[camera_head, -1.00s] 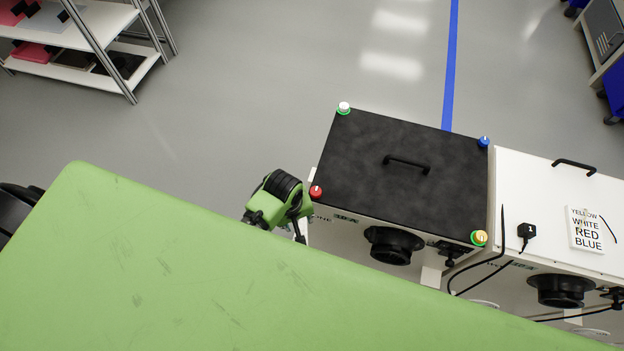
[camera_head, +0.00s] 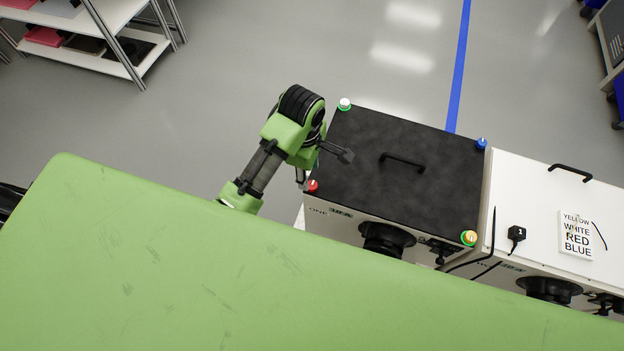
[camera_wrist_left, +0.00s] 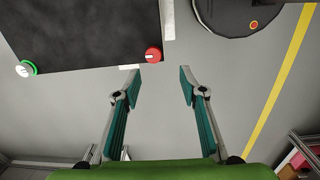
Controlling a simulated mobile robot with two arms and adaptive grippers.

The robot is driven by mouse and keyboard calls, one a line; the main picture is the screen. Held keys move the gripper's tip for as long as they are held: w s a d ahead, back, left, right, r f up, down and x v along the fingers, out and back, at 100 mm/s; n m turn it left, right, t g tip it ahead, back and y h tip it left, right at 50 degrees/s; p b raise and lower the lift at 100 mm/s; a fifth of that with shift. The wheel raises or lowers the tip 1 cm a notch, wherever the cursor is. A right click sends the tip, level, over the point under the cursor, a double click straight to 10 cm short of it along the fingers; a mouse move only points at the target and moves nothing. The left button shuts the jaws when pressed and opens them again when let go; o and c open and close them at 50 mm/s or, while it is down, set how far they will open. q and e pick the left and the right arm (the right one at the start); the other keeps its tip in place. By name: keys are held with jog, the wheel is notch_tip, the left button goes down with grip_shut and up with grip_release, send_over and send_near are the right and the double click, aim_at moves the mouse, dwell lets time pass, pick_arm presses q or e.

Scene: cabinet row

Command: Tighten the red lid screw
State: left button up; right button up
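The red lid screw (camera_head: 311,185) sits at the near left corner of the black lid (camera_head: 400,165). It shows as a red cap with a pale mark in the left wrist view (camera_wrist_left: 153,55). My left gripper (camera_head: 325,168) is above the lid's left edge, near the red screw. In the left wrist view its two teal-padded fingers (camera_wrist_left: 158,78) are spread with nothing between them. The red screw lies just beyond the fingertips, nearer the left finger, with no contact visible. My right gripper is not in view.
The lid also bears a white screw (camera_head: 345,104), a blue screw (camera_head: 481,143), a yellow screw (camera_head: 468,238) and a black handle (camera_head: 402,162). A white cabinet (camera_head: 540,215) with a colour-word label (camera_head: 577,235) stands to the right.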

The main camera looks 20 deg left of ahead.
aim_at(312, 185)
pick_arm(q)
jog(key=f+n, duration=0.1)
jog(key=f, duration=0.2)
jog(key=w+f+n+p, duration=0.1)
jog(key=f, duration=0.2)
jog(key=f+n, duration=0.1)
jog(key=f, duration=0.2)
jog(key=shift+w+d+f+p, duration=0.15)
jog(key=shift+w+p, duration=0.2)
